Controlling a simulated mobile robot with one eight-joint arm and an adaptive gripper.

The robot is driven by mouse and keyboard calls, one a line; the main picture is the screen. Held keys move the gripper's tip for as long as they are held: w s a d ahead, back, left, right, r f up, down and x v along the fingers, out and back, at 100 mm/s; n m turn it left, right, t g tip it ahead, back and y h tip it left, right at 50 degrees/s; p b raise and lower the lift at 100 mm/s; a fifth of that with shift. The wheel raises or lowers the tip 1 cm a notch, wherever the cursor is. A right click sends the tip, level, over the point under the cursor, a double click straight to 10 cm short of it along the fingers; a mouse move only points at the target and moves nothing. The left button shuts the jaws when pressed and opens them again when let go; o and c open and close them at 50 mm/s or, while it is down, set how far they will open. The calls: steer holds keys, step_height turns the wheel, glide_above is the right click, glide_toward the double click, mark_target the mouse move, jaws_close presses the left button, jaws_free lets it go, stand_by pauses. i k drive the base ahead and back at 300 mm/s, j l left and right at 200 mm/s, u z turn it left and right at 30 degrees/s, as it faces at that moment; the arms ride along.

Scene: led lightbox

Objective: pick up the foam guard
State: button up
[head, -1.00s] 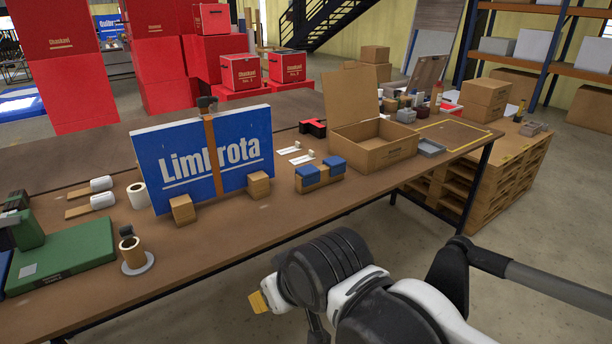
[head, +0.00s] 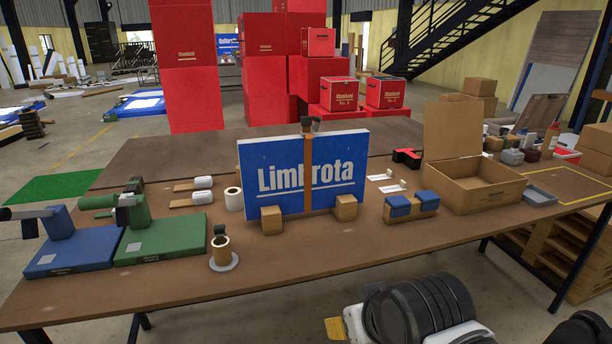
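I cannot tell for sure which thing is the foam guard. A tan block with two blue pads (head: 399,206) sits on the workbench, left of the open cardboard box. Two small tan blocks, left (head: 271,220) and right (head: 346,208), stand at the lower front corners of the blue "Limbrota" lightbox panel (head: 280,160), which is upright with a brown strap around its middle. My arm shows at the bottom edge, in front of the bench and apart from these things. A yellowish tip (head: 335,328) shows at its end; the fingers are otherwise hidden.
The open cardboard box (head: 475,195) and a grey tray (head: 540,196) stand right on the workbench (head: 400,250). A red-and-black tool (head: 407,157) lies behind. Left are a green device (head: 150,240), a blue device (head: 72,253), rolls and a cup on a disc (head: 222,250). The front middle of the bench is clear.

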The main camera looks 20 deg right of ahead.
mark_target(400, 205)
steer(key=i+l+u, duration=0.15)
steer(key=i+l, duration=0.2)
steer(key=i+l+u, duration=0.15)
steer(key=i+l, duration=0.15)
steer(key=l, duration=0.15)
steer(key=i+l+u, duration=0.15)
steer(key=i+l, duration=0.15)
steer(key=l, duration=0.15)
